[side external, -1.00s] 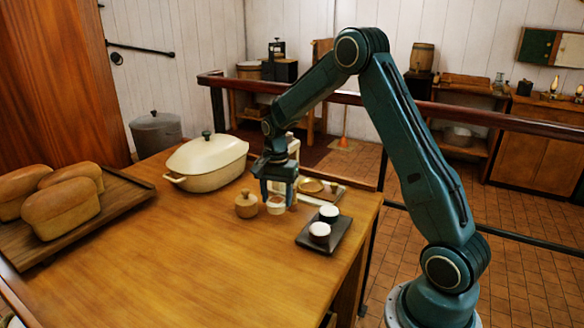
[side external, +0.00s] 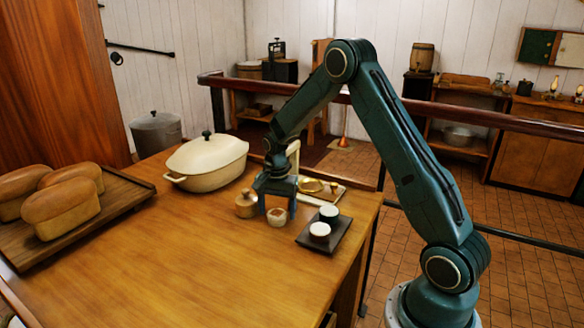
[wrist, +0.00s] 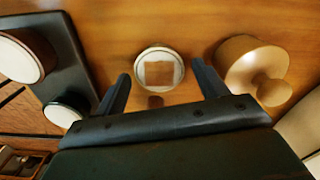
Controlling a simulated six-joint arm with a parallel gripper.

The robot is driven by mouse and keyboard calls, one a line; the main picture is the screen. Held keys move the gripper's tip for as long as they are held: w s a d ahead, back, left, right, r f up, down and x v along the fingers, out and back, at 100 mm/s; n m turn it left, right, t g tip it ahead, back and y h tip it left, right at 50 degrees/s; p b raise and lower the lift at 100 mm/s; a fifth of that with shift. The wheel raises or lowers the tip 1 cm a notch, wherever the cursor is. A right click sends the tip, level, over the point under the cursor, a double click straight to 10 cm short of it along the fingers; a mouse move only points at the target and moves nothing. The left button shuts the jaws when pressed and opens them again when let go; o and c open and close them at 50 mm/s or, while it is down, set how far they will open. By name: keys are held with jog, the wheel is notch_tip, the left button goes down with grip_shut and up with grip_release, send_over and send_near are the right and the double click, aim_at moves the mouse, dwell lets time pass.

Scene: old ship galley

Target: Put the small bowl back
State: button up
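The small bowl (side external: 277,216) is a small pale round cup with a white rim and something brown inside. It appears to stand on the wooden table, left of the dark tray. In the wrist view the small bowl (wrist: 178,58) lies between and slightly beyond my fingertips, with its brown square-looking content facing up. My gripper (side external: 277,207) is low behind it, fingers apart. In the wrist view my gripper (wrist: 160,80) is open, with a gap between each finger and the bowl. A small brown piece (wrist: 155,101) shows on the gripper's side of the bowl.
A wooden lidded pot (side external: 246,205) stands close left. A cream casserole (side external: 207,165) and a bread board (side external: 135,196) lie farther left. The front table is clear.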

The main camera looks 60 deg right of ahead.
aim_at(277, 213)
jog(key=shift+r, duration=0.15)
notch_tip(277, 213, up, 12)
dwell(0.9)
dwell(0.5)
jog(key=s+a+r+n+t, duration=0.3)
jog(key=s+a+r+n, duration=0.4)
jog(key=s+a+r, duration=0.45)
jog(key=s+a+n+t, duration=0.1)
jog(key=s+a+n, duration=0.2)
jog(key=s, duration=0.4)
jog(key=s+a+n+t, duration=0.1)
jog(key=s+a+n, duration=0.1)
jog(key=s+n, duration=0.3)
jog(key=shift+s+a+t, duration=0.3)
jog(key=shift+s+a, duration=0.1)
jog(key=shift+s, duration=1)
